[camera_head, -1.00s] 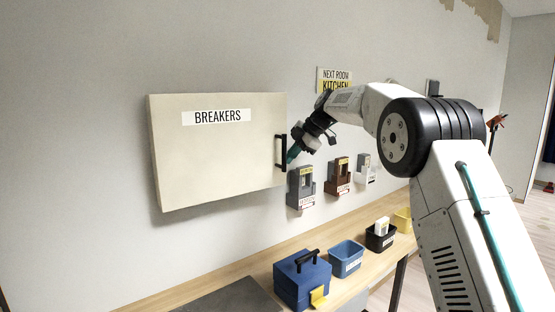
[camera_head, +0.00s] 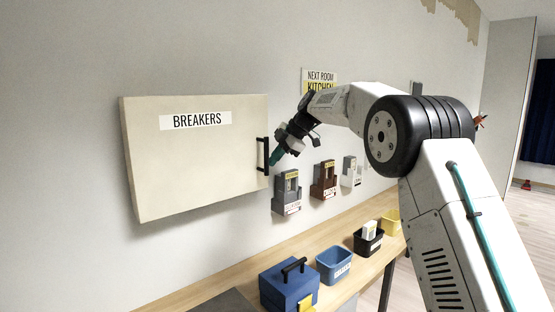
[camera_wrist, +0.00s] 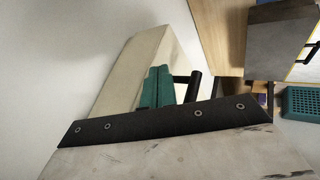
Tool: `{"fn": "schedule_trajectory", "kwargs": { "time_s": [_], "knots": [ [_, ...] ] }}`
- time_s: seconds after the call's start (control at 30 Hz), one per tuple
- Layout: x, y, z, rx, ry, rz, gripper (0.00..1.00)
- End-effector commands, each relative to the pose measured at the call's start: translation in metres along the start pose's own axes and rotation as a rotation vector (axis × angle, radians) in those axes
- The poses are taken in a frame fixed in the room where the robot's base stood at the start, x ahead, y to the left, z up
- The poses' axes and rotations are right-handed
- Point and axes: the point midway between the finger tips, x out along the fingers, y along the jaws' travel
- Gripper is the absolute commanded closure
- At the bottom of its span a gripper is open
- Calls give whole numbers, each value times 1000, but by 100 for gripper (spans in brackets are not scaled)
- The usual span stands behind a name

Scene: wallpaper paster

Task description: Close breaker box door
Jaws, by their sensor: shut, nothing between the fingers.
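The cream breaker box (camera_head: 195,165) hangs on the wall at the left, labelled BREAKERS. Its front door lies over the box and I see no clear gap along its edges, though the right side is hard to see. A black bar handle (camera_head: 262,155) is at the door's right edge. My gripper (camera_head: 275,157) is just right of the handle, with its green fingers shut and empty. In the wrist view, the fingers (camera_wrist: 158,88) are together beside the box (camera_wrist: 128,72), with the black handle (camera_wrist: 193,86) to their right. I cannot tell whether they touch it.
Below is a wooden bench (camera_head: 215,280) with a blue toolbox (camera_head: 288,285), a blue bin (camera_head: 334,265), a black bin (camera_head: 368,242) and a yellow bin (camera_head: 392,221). Several small switch boxes (camera_head: 288,192) are on the wall right of the breaker box.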

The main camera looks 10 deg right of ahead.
Motion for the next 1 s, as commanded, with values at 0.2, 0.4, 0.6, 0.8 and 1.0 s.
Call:
{"fn": "schedule_trajectory", "kwargs": {
  "time_s": [0.2, 0.4, 0.6, 0.8, 1.0],
  "knots": [
    [-29, -18, -1, -7, 5, -14, 100],
    [-80, -18, 12, 3, 0, -12, 100],
    [-108, -17, 14, 5, 0, -14, 100],
    [-115, -16, 13, 71, 0, -15, 100],
    [-88, -40, 34, 424, -50, -69, 100]
  ]
}}
